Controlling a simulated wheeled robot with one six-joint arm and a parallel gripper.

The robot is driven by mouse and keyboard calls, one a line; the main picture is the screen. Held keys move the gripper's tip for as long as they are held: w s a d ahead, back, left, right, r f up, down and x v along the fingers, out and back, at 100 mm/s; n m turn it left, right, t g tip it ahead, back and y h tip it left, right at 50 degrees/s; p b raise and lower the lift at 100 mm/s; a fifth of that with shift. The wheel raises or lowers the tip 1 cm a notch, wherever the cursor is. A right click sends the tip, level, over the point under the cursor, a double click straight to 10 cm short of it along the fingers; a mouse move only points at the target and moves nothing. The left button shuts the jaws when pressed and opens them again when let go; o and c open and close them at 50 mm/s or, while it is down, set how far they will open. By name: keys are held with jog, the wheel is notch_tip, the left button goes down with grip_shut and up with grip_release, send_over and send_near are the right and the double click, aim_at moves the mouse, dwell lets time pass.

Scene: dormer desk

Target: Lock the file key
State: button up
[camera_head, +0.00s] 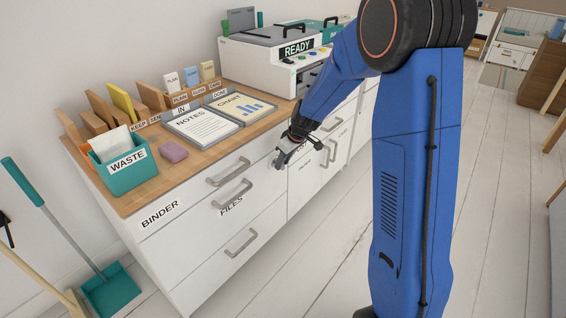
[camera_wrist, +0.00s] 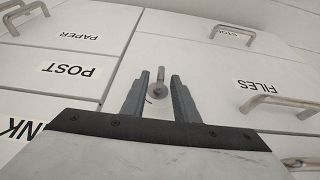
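The file key (camera_wrist: 160,76) is a small grey metal piece standing out from a round lock (camera_wrist: 157,93) on the white cabinet front. In the wrist view it shows between the two fingertips of my gripper (camera_wrist: 159,82). The fingers are apart, with a visible gap on each side of the key. In the head view my gripper (camera_head: 281,160) is at the cabinet front, right of the drawer handles, and hides the key and lock. The FILES drawer (camera_wrist: 285,72) looks closed, with its label upside down in the wrist view.
The drawer handles (camera_head: 232,194) stick out left of my gripper. On the desktop (camera_head: 190,160) above are a teal WASTE bin (camera_head: 122,174), a pink block (camera_head: 173,151), NOTES (camera_head: 202,125) and CHART (camera_head: 240,106) trays. The floor (camera_head: 325,235) in front is clear.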

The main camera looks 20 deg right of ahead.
jog(key=shift+f, duration=0.2)
jog(key=shift+c, duration=0.3)
grip_shut()
jog(key=shift+w, duration=0.1)
jog(key=shift+w+d+f+m+g+y, duration=0.35)
jog(key=shift+m+g+y, duration=0.7)
jog(key=shift+y, duration=1.4)
jog(key=shift+w+d+f+m+g+y, duration=0.1)
jog(key=shift+d+f+m+g+y, duration=0.4)
jog(key=shift+g+y, duration=1.55)
jog(key=shift+w+d+f+m+g+y, duration=0.25)
jog(key=shift+f+m+g+y, duration=0.55)
jog(key=shift+y, duration=2)
jog(key=shift+r, duration=0.3)
